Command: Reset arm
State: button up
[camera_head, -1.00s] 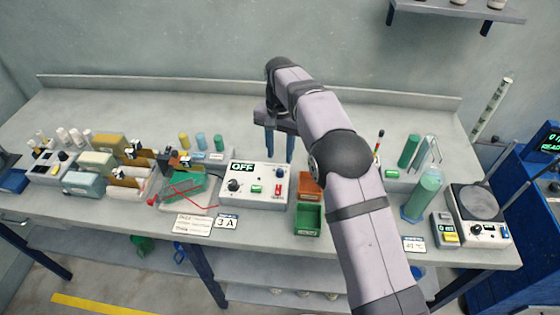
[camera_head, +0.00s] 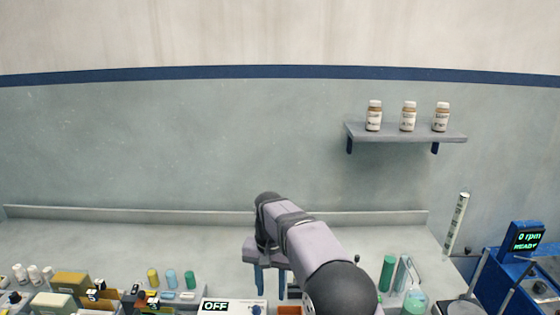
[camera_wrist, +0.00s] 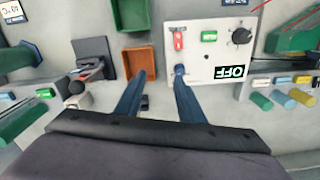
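My gripper (camera_head: 270,282) hangs over the bench, fingers pointing down, behind the white control box (camera_head: 232,305) whose display reads OFF. In the wrist view my gripper (camera_wrist: 161,73) shows two blue fingers standing apart with nothing between them. Its tips appear near the control box (camera_wrist: 205,72) and an orange tray (camera_wrist: 139,62). Whether the tips touch anything cannot be told, but they look raised above the bench.
A wall shelf (camera_head: 405,134) with three labelled bottles is at the back right. Small cylinders stand left and right on the bench. A blue machine (camera_head: 512,285) reads 0 rpm READY at far right. The bench's rear strip (camera_head: 150,238) is clear.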

jog(key=s+d+n, duration=0.1)
jog(key=s+d, duration=1.1)
jog(key=s, duration=0.1)
jog(key=s+d+f, duration=0.2)
jog(key=s, duration=0.5)
jog(key=s+d+f+n, duration=0.1)
jog(key=s+d+f, duration=0.1)
jog(key=s, duration=0.6)
jog(key=shift+d+f+n, duration=0.3)
jog(key=shift+d+f, duration=0.05)
jog(key=shift+d, duration=0.5)
